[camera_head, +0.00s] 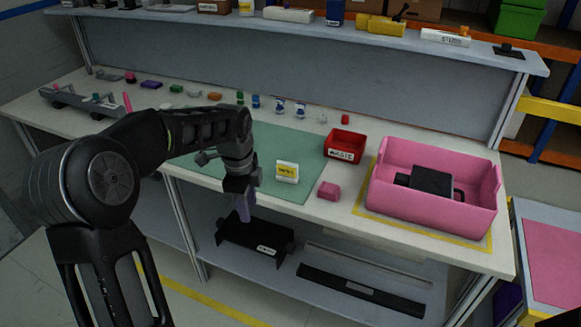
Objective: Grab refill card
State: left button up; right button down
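A small white card with a yellow label (287,171) stands on the front right part of the green mat (290,148). Its print is too small to read surely; it looks like the refill card. My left gripper (244,210) points down in front of the table's front edge, to the left of and nearer than the card, apart from it. Its fingers are seen edge-on, so I cannot tell whether they are open, and nothing shows between them. My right gripper is not in view.
A red waste bin (345,146), a pink block (329,190) and a pink crate (435,205) holding a black part stand to the card's right. Several small parts line the back of the table. A black tray (257,236) lies on the lower shelf.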

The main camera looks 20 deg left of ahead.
aim_at(286, 172)
jog(key=i, duration=0.85)
